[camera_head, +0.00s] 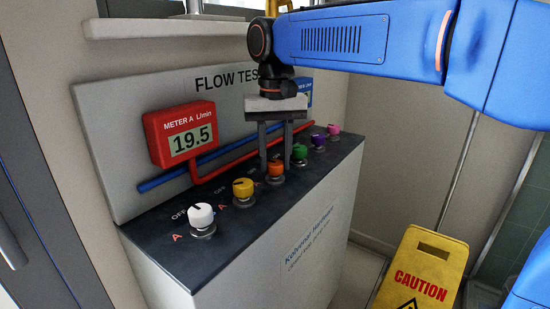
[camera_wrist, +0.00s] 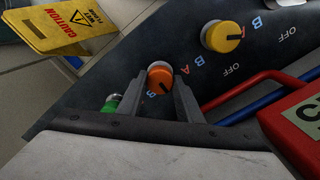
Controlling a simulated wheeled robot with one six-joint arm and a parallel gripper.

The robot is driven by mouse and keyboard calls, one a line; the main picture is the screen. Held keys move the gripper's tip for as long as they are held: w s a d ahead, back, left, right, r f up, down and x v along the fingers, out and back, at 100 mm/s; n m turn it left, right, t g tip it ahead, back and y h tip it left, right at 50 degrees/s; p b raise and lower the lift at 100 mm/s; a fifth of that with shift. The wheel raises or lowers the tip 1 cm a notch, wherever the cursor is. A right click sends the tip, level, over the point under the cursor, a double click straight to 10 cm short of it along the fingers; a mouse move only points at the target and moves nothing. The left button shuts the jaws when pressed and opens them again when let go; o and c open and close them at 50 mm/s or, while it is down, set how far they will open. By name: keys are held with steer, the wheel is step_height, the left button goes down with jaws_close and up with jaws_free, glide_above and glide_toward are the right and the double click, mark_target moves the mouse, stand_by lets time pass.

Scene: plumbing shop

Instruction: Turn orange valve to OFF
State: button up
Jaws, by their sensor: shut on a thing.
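The orange valve (camera_head: 275,170) is a round knob in the row on the dark bench top, between the yellow and green knobs. My gripper (camera_head: 275,165) points down over it, with its two fingers around the knob, shut on it. In the wrist view the orange valve (camera_wrist: 160,80) sits between the fingertips (camera_wrist: 158,88), with a dark pointer mark on its top. The OFF label beside the orange knob is not clearly readable.
White (camera_head: 201,215), yellow (camera_head: 243,187), green (camera_head: 299,151), purple (camera_head: 318,140) and pink (camera_head: 334,129) knobs share the bench. A red meter (camera_head: 180,135) reads 19.5. A yellow caution sign (camera_head: 422,270) stands on the floor at right.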

mark_target(275, 163)
steer(key=o, duration=1)
steer(key=shift+o, duration=0.2)
steer(key=shift+r, duration=0.1)
step_height(275, 163, up, 17)
steer(key=shift+r, duration=0.1)
steer(key=s+d+f+t, duration=0.1)
steer(key=s+d+f, duration=0.3)
steer(key=d+f, duration=0.35)
steer(key=s+d+f+t, duration=0.1)
steer(key=s+d+f, duration=0.2)
steer(key=d+f, duration=0.45)
steer(key=s+d+f+t, duration=0.1)
steer(key=s+d+f, duration=0.3)
steer(key=f, duration=0.3)
steer(key=s+d+f+m+t, duration=0.1)
steer(key=s+d+f, duration=0.3)
steer(key=f, duration=0.3)
steer(key=s+d+f, duration=0.4)
steer(key=s+f, duration=0.1)
steer(key=f, duration=0.3)
steer(key=shift+s+t, duration=0.3)
steer(key=shift+t, duration=0.1)
